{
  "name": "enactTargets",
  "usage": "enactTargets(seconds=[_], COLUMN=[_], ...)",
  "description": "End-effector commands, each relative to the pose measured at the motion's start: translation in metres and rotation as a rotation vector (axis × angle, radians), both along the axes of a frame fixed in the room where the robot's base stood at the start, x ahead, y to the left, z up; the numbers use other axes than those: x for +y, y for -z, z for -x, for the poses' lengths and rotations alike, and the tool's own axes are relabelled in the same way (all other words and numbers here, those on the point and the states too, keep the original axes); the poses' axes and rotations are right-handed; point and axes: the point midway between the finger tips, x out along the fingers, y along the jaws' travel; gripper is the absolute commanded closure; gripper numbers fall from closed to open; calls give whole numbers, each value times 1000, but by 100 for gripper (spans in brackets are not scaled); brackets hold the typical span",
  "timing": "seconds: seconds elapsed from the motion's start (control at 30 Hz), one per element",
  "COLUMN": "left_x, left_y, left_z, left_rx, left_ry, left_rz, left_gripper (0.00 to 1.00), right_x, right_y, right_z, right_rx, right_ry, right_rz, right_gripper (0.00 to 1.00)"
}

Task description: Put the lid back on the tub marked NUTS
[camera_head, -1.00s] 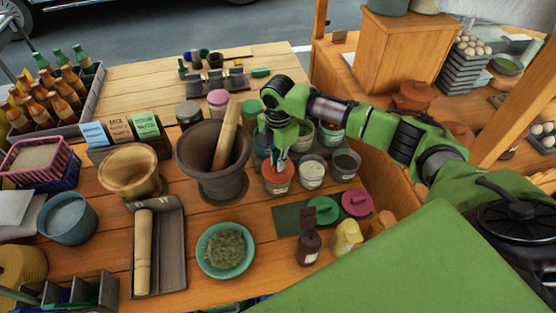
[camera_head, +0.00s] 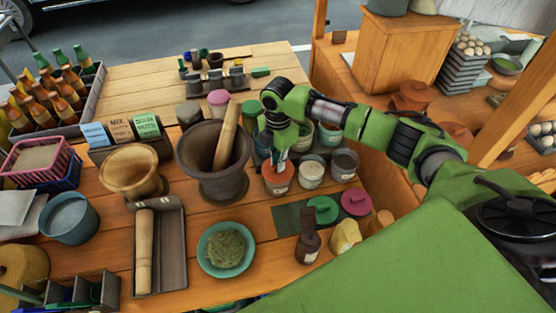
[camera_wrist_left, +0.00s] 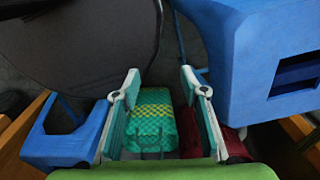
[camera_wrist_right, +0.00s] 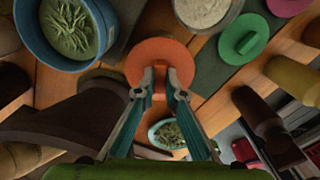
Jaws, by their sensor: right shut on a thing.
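An orange lid (camera_head: 270,178) sits at the top of a small tub at the front left of a cluster of tubs, right of the big dark mortar. It looks level; whether it is fully seated I cannot tell. The tub's label is too small to read. My right gripper (camera_head: 278,163) points down and is shut on the lid's middle. In the right wrist view the fingertips (camera_wrist_right: 160,74) meet at the centre of the orange lid (camera_wrist_right: 162,50), which hides the tub beneath. My left gripper (camera_wrist_left: 160,85) is open and empty, away from the table.
An open tub with pale contents (camera_head: 312,172) stands close to the right, with a darker-filled tub (camera_head: 345,162) beyond. A green lid (camera_head: 322,209) and a pink lid (camera_head: 355,202) lie on a green mat (camera_head: 288,219). The mortar (camera_head: 212,165) and its pestle stand close left.

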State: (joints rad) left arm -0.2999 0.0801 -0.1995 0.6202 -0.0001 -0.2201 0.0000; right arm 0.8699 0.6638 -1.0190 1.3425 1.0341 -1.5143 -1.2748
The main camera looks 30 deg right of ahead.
Motion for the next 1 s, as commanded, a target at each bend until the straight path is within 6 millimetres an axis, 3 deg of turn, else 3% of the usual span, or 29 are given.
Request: enactTargets(seconds=[1.0], left_x=[0], left_y=[-8], left_z=[0], left_rx=[0], left_ry=[0], left_rz=[1], left_gripper=[60], right_x=[0], right_y=[1], right_z=[-1], right_rx=[-1], right_ry=[0], right_rz=[-1], right_gripper=[100])
